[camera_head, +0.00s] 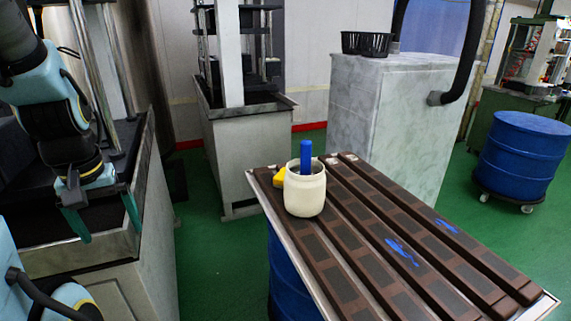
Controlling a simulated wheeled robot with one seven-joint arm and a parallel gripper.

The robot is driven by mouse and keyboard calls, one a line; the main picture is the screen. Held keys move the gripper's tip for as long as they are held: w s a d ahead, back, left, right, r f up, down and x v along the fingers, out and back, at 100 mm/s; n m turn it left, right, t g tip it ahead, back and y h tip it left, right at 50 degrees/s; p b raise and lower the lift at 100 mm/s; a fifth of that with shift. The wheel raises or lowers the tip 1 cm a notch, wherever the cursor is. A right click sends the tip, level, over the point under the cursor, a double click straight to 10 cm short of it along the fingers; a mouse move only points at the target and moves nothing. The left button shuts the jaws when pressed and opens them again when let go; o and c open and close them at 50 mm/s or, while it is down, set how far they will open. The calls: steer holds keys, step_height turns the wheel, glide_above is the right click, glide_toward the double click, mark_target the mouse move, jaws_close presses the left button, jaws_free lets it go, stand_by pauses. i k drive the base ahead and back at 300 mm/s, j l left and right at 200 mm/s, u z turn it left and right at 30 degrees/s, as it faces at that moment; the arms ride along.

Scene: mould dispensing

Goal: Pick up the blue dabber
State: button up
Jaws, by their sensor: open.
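The blue dabber (306,156) stands upright in a cream-white jar (304,193), with only its blue handle showing above the rim. Its lower end is hidden inside the jar. The jar stands near the far left corner of a slatted brown table (372,222). My gripper (80,224) hangs at the left with its two teal fingers apart and nothing between them. It points downward, well to the left of the jar, in front of a grey machine base.
A yellow object (279,177) sits beside the jar, partly hidden. The grey machine base (160,235) lies left of the table, with green floor between. Blue drums (520,155) stand right and under the table.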

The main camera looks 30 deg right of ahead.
mark_target(306, 145)
steer(key=z, duration=1.15)
